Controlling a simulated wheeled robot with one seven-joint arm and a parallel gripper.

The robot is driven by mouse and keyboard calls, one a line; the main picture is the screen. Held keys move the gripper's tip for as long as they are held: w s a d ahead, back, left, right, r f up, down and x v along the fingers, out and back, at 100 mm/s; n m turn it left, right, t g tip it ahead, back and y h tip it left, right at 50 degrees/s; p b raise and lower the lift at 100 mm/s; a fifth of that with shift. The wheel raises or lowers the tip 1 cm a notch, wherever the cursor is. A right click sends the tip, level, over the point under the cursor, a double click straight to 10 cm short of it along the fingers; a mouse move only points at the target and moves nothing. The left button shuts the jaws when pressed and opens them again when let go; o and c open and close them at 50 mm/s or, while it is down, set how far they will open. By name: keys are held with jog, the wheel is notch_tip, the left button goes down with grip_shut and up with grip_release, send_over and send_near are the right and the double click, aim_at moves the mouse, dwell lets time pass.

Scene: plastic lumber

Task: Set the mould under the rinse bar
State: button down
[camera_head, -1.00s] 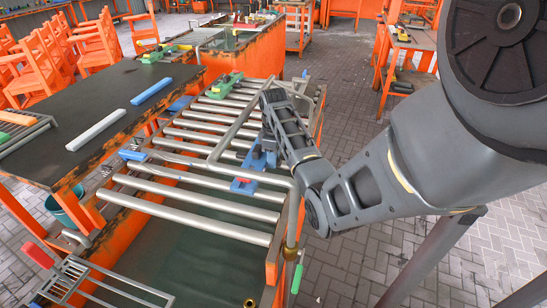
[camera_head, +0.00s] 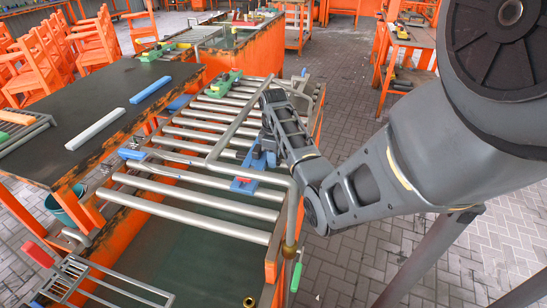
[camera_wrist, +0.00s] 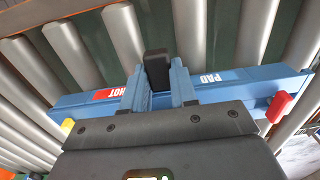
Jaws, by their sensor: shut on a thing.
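The mould (camera_wrist: 225,84) is a long blue bar across the rollers in the wrist view, with a red "HOT" label, white "PAD" lettering, and yellow and red end pieces. In the head view, its blue body with a red piece (camera_head: 244,187) shows beside a grey pipe (camera_head: 225,141), which looks like the rinse bar. My gripper (camera_wrist: 158,88) has its blue fingers closed on the black upright block at the mould's middle. In the head view, my gripper (camera_head: 262,157) is partly hidden by my arm. I cannot tell whether the mould lies directly under the pipe.
Metal rollers (camera_head: 195,188) span an orange frame around and under the mould. A green clamp-like piece (camera_head: 222,84) lies at the far end. A dark table (camera_head: 90,110) with white and blue bars stands at the left. A wire rack (camera_head: 95,280) is at the lower left.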

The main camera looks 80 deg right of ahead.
jog(key=shift+w, duration=0.2)
jog(key=shift+c, duration=2.1)
grip_release()
jog(key=shift+a, duration=0.1)
